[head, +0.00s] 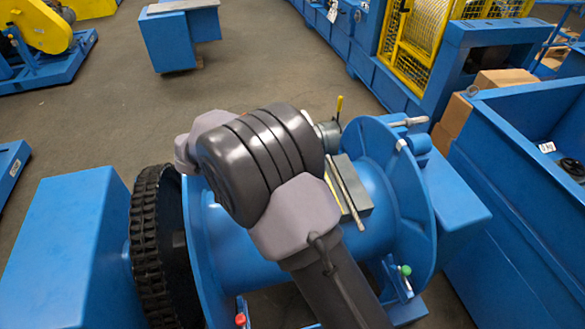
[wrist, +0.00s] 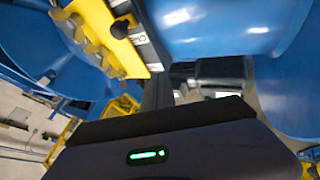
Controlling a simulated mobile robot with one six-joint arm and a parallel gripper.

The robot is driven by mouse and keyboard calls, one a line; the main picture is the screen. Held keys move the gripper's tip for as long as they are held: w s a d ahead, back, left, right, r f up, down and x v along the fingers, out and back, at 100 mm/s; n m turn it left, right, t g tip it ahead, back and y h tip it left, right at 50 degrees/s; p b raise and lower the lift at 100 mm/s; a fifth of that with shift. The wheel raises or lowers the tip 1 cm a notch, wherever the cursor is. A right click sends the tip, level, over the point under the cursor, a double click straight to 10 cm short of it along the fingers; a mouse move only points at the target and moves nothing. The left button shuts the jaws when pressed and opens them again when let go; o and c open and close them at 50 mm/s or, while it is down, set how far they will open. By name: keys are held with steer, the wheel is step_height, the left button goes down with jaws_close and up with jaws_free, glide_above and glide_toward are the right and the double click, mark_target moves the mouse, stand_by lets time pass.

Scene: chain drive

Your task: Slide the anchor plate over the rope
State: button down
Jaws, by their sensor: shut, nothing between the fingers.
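A blue winch drum (head: 375,190) lies between two blue round flanges. On top of it sits a flat grey-green block (head: 354,192) that may be the anchor plate, with a thin tan rod or rope end (head: 347,190) along it. My arm covers part of the drum and the block's left side. In the wrist view my gripper (wrist: 158,88) is shut and empty, its dark fingers close together. A yellow bar with several brass bolts (wrist: 100,35) is close by on the left. I cannot tell whether the fingers touch it. My arm hides the fingers in the head view.
A black chain wheel (head: 155,245) stands left of the drum beside a blue housing (head: 70,240). The right flange (head: 405,180) rises beside the block. Red (head: 240,319) and green (head: 405,270) knobs are in front. A blue bin (head: 525,200) stands at right.

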steer(key=shift+d, duration=0.1)
steer(key=b+x, duration=0.3)
steer(key=x, duration=0.7)
steer(key=shift+d+f, duration=0.1)
steer(key=shift+f, duration=0.2)
steer(key=d, duration=0.1)
steer(key=d+b, duration=0.1)
steer(key=shift+w+d+r, duration=0.25)
steer(key=shift+w+d, duration=0.05)
steer(key=shift+w, duration=0.05)
steer(key=shift+w+d, duration=0.15)
steer(key=shift+d, duration=0.4)
steer(key=shift+r, duration=0.1)
